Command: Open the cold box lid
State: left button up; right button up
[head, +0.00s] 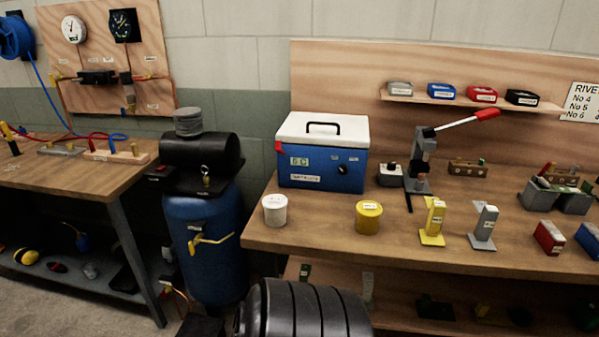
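The cold box (347,172) is a blue box with a white lid (312,129) and a dark handle (323,126) on top of the lid. It stands at the back left of the right-hand wooden workbench. The lid lies flat and closed on the box. The front carries a small display, a dark round knob and white labels. A red piece shows at its front left edge. Neither of my grippers shows in the head view.
A white tub (275,211) and a yellow tub (368,217) stand in front of the box. A lever press (421,160) stands to its right. A blue compressor tank (205,240) stands left of the bench. Bare wood (318,222) lies between the tubs.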

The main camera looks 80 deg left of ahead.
aim_at(351, 131)
jog(key=k+u, duration=0.1)
jog(key=u, duration=2.4)
